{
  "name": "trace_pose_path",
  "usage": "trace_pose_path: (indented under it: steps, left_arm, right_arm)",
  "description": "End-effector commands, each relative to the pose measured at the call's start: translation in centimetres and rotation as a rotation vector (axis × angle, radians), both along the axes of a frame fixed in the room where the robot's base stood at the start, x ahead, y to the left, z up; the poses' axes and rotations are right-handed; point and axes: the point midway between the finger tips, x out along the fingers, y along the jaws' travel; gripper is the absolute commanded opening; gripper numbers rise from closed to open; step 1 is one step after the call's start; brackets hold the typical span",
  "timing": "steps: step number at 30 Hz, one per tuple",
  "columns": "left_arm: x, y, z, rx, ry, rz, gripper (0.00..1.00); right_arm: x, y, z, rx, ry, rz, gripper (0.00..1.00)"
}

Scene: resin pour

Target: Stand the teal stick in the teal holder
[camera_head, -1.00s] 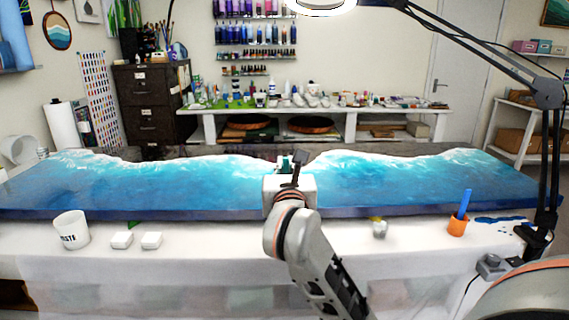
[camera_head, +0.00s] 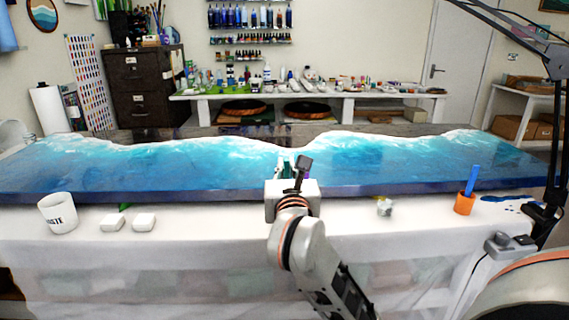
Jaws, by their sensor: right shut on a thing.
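My right gripper (camera_head: 292,168) is in the middle of the view, over the front part of the blue resin table. It is seen from behind and is shut on a small teal thing (camera_head: 281,167), which I take to be the teal stick. Most of it is hidden by the gripper, so its tilt and lower end cannot be told. I cannot make out the teal holder; it may be hidden behind my gripper. My left gripper is not in view.
An orange cup (camera_head: 464,205) with a blue stick (camera_head: 472,180) stands at the right. A white cup (camera_head: 58,213) and two white blocks (camera_head: 112,223) are at the left front. A small clear cup (camera_head: 384,207) stands right of my arm. A lamp arm (camera_head: 556,140) rises at the far right.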

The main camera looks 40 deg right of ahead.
Motion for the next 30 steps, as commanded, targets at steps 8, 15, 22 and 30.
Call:
trace_pose_path:
  steps: [8,15,22,30]
  left_arm:
    - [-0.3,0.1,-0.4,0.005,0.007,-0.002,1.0]
    - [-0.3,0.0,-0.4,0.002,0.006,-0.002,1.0]
    - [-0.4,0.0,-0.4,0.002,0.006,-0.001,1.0]
    - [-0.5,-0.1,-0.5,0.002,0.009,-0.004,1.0]
  right_arm:
    - [0.0,0.0,-0.5,-0.001,-0.001,0.0,0.0]
    - [0.0,0.0,-0.4,-0.001,-0.001,0.0,0.27]
    - [0.0,0.0,-0.5,-0.001,0.001,0.0,0.27]
    - [-1.6,1.1,-0.5,0.002,0.0,0.003,0.27]
